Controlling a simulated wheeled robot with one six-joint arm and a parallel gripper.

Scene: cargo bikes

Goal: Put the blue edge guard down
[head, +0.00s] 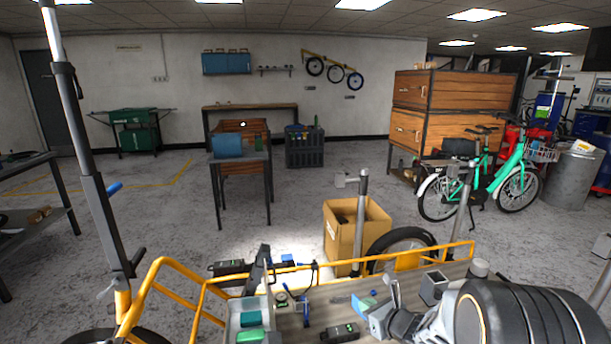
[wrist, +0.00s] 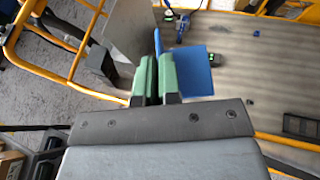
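The blue edge guard (wrist: 196,70) is an L-shaped blue piece with one flange upright between my gripper's green fingers and a broad flange out to the right. My gripper (wrist: 157,78) is shut on the upright flange in the wrist view.
A blue-handled tool (head: 303,311), a dark device (head: 340,333) and a grey block (head: 433,287) lie nearby. A yellow rail (head: 335,266) borders the deck. Some bare deck shows between them.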

